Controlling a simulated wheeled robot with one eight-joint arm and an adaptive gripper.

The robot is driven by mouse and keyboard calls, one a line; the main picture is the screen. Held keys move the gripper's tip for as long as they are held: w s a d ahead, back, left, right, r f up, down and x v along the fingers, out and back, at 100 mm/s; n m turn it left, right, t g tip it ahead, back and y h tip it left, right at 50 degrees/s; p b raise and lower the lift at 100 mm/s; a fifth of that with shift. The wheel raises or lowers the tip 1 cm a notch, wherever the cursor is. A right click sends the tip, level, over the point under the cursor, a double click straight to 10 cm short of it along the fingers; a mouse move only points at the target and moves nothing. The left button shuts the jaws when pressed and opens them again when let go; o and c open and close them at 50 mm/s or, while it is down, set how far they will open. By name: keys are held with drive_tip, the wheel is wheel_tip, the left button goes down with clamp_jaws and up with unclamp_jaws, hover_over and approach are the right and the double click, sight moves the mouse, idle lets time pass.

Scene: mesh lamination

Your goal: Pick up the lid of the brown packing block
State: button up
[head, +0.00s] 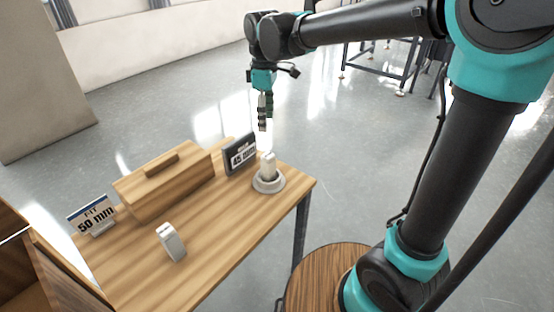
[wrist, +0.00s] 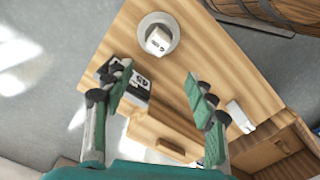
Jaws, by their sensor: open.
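The brown packing block (head: 160,190) is a long wooden box on the wooden table in the head view. Its lid (head: 132,182) carries a raised bar handle (head: 162,166) on top. In the wrist view the lid (wrist: 150,130) and handle (wrist: 171,149) show low in the picture, between my fingers. I cannot make out a seam between lid and block. My gripper (head: 264,122) hangs fingers down above the far right end of the table, apart from the lid and to its right. In the wrist view my gripper (wrist: 160,88) has its fingers wide apart with nothing held.
A white piece stands in a round grey dish (head: 269,184). A dark sign (head: 240,155) stands between dish and block. A "50 mm" sign (head: 92,215) is at the left. A pale small block (head: 171,242) stands in front. The table (head: 215,240) has bare room at its front.

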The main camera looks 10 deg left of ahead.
sight(268, 155)
wheel_tip(268, 155, down, 12)
drive_tip(key=shift+w+f, duration=0.1)
drive_tip(key=shift+w+d+f, duration=0.1)
drive_tip(key=shift+w+f, duration=0.05)
drive_tip(key=shift+f, duration=2.45)
clamp_jaws()
drive_tip(key=shift+r, duration=0.1)
